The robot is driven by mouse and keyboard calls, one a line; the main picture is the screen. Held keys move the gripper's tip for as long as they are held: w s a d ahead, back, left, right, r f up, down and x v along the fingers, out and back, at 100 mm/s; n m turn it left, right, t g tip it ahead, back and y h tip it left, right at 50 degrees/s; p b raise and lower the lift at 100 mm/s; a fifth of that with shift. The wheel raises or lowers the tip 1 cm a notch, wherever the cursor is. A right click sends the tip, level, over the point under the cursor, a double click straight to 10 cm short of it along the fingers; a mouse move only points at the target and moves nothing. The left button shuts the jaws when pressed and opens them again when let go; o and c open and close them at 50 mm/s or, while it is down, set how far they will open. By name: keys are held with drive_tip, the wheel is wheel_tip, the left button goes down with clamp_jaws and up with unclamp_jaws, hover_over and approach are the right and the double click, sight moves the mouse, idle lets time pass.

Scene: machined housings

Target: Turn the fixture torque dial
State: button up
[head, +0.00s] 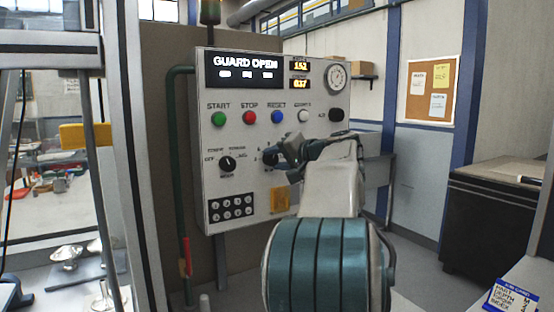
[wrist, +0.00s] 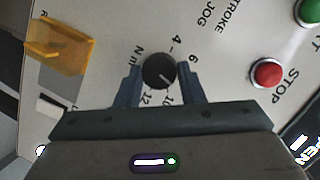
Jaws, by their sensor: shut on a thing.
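The fixture torque dial (wrist: 159,70) is a round black knob on the light panel, with the marks 4, 6, 10, 12 and "Nm" around it. Its pale pointer line slants to the lower right in the wrist view, toward the 10. My gripper (wrist: 160,82) has one finger on each side of the knob and is shut on it. In the head view my gripper (head: 273,156) reaches the panel from the right, and my arm and gripper hide most of the dial and its scale.
The control panel (head: 212,100) reads "GUARD OPEN". A second black selector knob (head: 228,163) is left of the dial. The red stop button (wrist: 267,73) and the yellow bracket (wrist: 62,45) are near my gripper. A green pipe (head: 178,150) runs along the panel's left side.

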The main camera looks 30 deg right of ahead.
drive_tip(key=m, duration=0.1)
drive_tip(key=m+y, duration=0.1)
drive_tip(key=m, duration=0.1)
drive_tip(key=m+t, duration=0.1)
drive_tip(key=m, duration=0.1)
drive_tip(key=shift+d+f+y, duration=0.1)
drive_tip(key=shift+f+y, duration=0.15)
drive_tip(key=shift+y, duration=0.15)
drive_tip(key=shift+b, duration=0.3)
drive_tip(key=o, duration=1)
drive_tip(key=b+v, duration=0.1)
drive_tip(key=v, duration=1.3)
drive_tip(key=shift+f, duration=0.15)
